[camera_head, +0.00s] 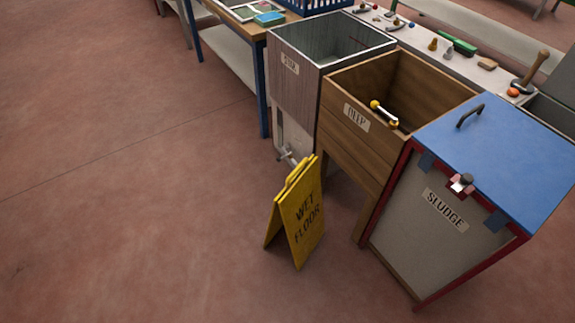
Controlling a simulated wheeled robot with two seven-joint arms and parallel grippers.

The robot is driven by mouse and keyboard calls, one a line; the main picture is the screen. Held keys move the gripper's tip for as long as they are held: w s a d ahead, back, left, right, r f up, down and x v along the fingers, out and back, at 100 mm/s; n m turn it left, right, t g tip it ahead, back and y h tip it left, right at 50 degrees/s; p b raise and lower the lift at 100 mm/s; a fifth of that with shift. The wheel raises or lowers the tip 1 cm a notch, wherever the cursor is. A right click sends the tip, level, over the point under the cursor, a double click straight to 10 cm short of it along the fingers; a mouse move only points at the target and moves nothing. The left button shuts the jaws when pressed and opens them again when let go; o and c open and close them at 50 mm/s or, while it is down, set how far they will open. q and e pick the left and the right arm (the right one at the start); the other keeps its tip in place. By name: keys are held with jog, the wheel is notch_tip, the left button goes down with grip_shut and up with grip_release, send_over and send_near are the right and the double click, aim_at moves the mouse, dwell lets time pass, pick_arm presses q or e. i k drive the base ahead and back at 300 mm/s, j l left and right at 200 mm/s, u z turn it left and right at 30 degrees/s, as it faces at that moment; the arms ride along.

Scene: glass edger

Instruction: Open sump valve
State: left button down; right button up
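A tall grey-brown tank (292,95) with an open metal rim stands at the upper middle; its small label is hard to read. A small metal valve or tap (288,155) sticks out low on its front, near the floor. I cannot tell whether the valve is open or shut. A yellow wet floor sign (302,222) stands just in front of it, and its top edge comes close to the valve and may cover part of it. Neither of my grippers is in view.
Right of the tank stand a wooden bin (350,145) labelled DEEP, and a SLUDGE box (415,235) with a closed blue lid (500,150). A blue-legged table (262,90) is behind left. A bench (440,60) with tools runs behind. Floor at left is clear.

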aim_at(284, 157)
jog(key=j+z, duration=0.15)
jog(key=z, duration=1.3)
jog(key=i+j, duration=0.1)
jog(key=j, duration=0.5)
jog(key=i+j, duration=0.1)
jog(key=j, duration=0.5)
jog(key=i+j, duration=0.1)
jog(key=j, duration=0.5)
jog(key=i+j, duration=0.1)
jog(key=j, duration=0.5)
jog(key=i+j, duration=0.1)
jog(key=j, duration=0.5)
